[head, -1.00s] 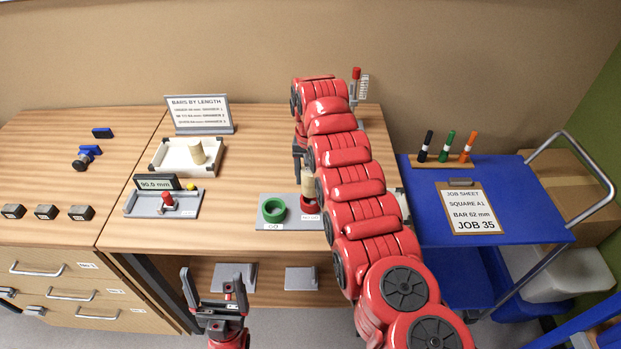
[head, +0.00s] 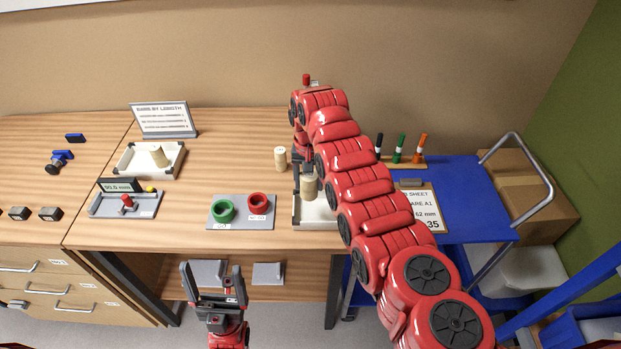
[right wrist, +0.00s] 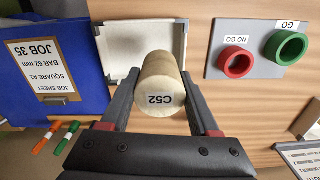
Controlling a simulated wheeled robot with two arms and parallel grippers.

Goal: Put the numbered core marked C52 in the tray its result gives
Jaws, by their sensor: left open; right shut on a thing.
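My right gripper (right wrist: 158,90) is shut on a pale cylindrical core (right wrist: 160,88), whose end label reads C52. In the head view the held core (head: 310,188) hangs upright over or in front of a white-walled tray (head: 302,222), partly hidden by my arm; whether it touches is unclear. The tray also shows in the right wrist view (right wrist: 122,64). A second white tray (head: 127,172) at the left holds another core (head: 158,155). A gauge plate (head: 240,222) carries a green GO ring (head: 223,211) and a red NO GO ring (head: 258,201). My left gripper (head: 212,270) is open and empty before the table.
Another core (head: 280,158) stands on the table behind the gauge plate. A measuring stand (head: 123,204) with a display and a sign (head: 162,119) are at the left. A blue cart (head: 460,200) with a job sheet and markers (head: 398,148) is at the right.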

